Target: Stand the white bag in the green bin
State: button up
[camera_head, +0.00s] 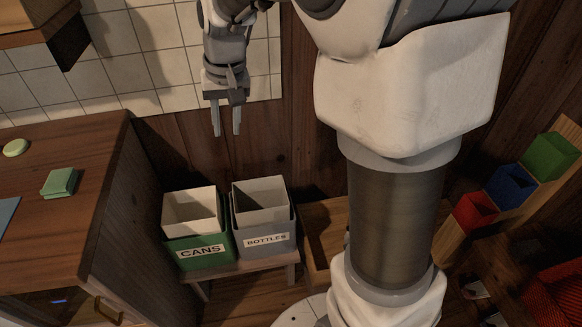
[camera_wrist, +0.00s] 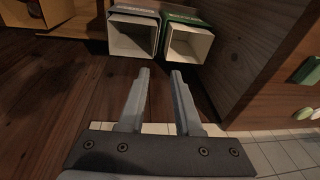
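The green bin (camera_head: 184,246), labelled CANS, stands on a low wooden stand in the head view. A white, open-topped, box-shaped bag (camera_head: 178,213) stands upright inside it, its upper part above the rim. In the wrist view the bag (camera_wrist: 189,44) and green bin (camera_wrist: 184,17) are at the top, right of centre. My gripper (camera_head: 227,133) hangs above and behind the bins, fingers pointing down. In the wrist view my gripper (camera_wrist: 161,73) has its fingers apart with nothing between them. Neither finger touches the bag.
A grey bin (camera_head: 282,228) labelled BOTTLES, with a similar white liner (camera_head: 262,218), stands close beside the green bin. A wooden counter (camera_head: 95,150) with a green block (camera_head: 61,182) is at left. Red, blue and green boxes (camera_head: 511,186) stand at right. A tiled wall is behind.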

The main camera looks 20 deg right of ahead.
jog(key=s+d+r+t, duration=0.2)
jog(key=s, duration=0.8)
jog(key=s+d+r+n+t+h, duration=0.1)
jog(key=s+d+r, duration=0.1)
jog(key=s, duration=0.9)
jog(key=shift+s+d+r+t, duration=0.25)
jog(key=shift+d+r+t, duration=0.15)
jog(key=shift+r, duration=0.25)
jog(key=shift+r, duration=0.1)
notch_tip(320, 180, up, 19)
jog(key=p, duration=1.9)
jog(key=shift+r+p, duration=0.2)
jog(key=shift+p, duration=0.1)
